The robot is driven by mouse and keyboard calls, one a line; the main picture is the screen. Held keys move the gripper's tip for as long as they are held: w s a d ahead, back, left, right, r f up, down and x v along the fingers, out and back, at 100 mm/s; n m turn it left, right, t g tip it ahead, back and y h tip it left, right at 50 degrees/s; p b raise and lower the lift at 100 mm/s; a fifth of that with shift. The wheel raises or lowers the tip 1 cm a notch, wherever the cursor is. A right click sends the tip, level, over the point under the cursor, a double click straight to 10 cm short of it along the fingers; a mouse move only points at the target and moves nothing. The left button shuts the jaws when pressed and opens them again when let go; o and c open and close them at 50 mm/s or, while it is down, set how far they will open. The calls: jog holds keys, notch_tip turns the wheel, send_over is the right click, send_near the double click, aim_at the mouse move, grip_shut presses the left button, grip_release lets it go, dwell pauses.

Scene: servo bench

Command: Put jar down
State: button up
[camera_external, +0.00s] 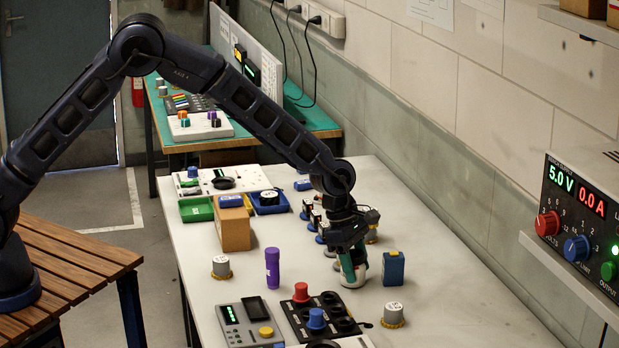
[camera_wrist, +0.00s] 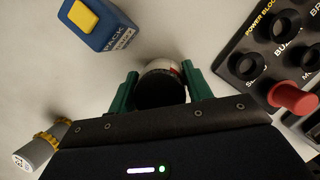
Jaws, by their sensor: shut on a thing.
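My gripper (camera_external: 353,268) has its green fingers shut on the jar (camera_external: 350,283), low over the pale bench. In the wrist view, the jar (camera_wrist: 163,68) sits between the fingers of my gripper (camera_wrist: 162,88). It is white with a red mark and a dark top. In the external view the fingers hide most of it, and its lower edge is at or very near the bench top. I cannot tell whether it touches.
A blue block (camera_external: 393,269) stands close on the right. A socket panel (camera_external: 340,322) with red and blue knobs lies in front. A purple bottle (camera_external: 272,267) is to the left, and a grey yellow-based cylinder (camera_external: 393,314) at front right. Bare bench (camera_external: 450,290) lies farther right.

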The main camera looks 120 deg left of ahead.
jog(key=shift+f, duration=0.1)
jog(key=o, duration=1.1)
jog(key=v, duration=1.2)
jog(key=shift+d+r, duration=0.1)
jog(key=shift+r, duration=0.1)
